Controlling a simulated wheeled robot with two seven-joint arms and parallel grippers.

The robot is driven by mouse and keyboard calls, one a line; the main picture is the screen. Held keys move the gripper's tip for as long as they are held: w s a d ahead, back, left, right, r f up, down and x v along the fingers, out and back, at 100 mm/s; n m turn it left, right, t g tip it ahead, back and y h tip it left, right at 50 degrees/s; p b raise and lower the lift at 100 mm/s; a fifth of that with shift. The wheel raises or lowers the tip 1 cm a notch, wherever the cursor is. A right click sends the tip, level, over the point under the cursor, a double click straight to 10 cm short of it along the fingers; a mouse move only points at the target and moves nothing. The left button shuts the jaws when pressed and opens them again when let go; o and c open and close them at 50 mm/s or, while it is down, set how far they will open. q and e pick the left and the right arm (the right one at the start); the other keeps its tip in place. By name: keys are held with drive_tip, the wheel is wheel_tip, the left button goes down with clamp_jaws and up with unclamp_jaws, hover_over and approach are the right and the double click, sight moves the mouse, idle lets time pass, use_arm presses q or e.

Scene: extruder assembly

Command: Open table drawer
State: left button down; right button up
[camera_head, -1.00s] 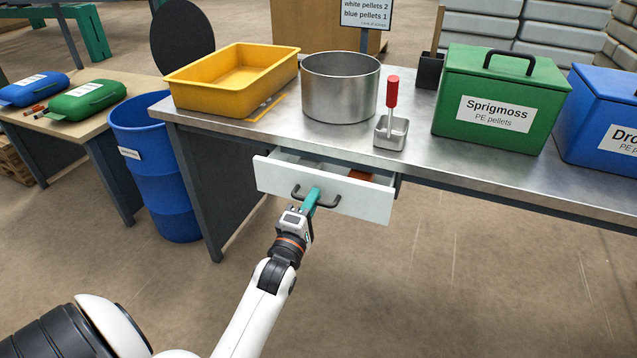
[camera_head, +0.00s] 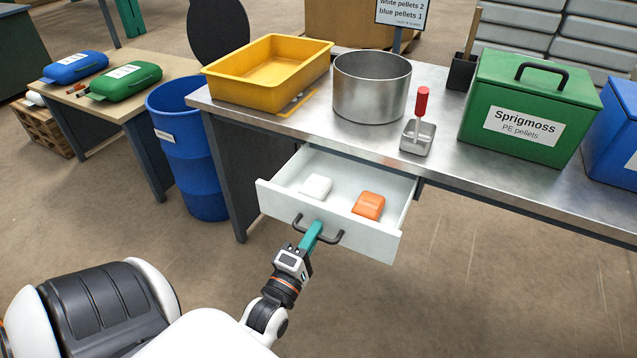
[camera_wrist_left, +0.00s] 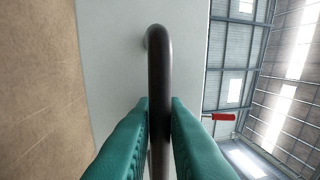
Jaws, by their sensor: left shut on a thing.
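The white table drawer (camera_head: 335,225) is pulled well out from under the metal-topped table (camera_head: 330,135). Its dark handle (camera_head: 318,232) is a curved bar on the front panel. My left gripper (camera_head: 313,235) is shut on the handle. In the left wrist view the teal fingers (camera_wrist_left: 159,130) sit on both sides of the handle bar (camera_wrist_left: 159,70). A white item (camera_head: 316,186) and an orange item (camera_head: 368,205) lie inside the drawer. My right gripper is not in view.
On the table stand a yellow tray (camera_head: 235,90), a metal pot (camera_head: 372,98), a red-handled tool (camera_head: 422,103) in a small metal holder, and a green Sprigmoss box (camera_head: 545,90). A blue barrel (camera_head: 190,160) stands left. The floor right of the drawer is clear.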

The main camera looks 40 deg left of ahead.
use_arm(q)
drive_tip(key=shift+s+d, duration=0.1)
drive_tip(key=shift+s, duration=0.15)
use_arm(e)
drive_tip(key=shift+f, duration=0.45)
use_arm(q)
drive_tip(key=c, duration=1.5)
unclamp_jaws()
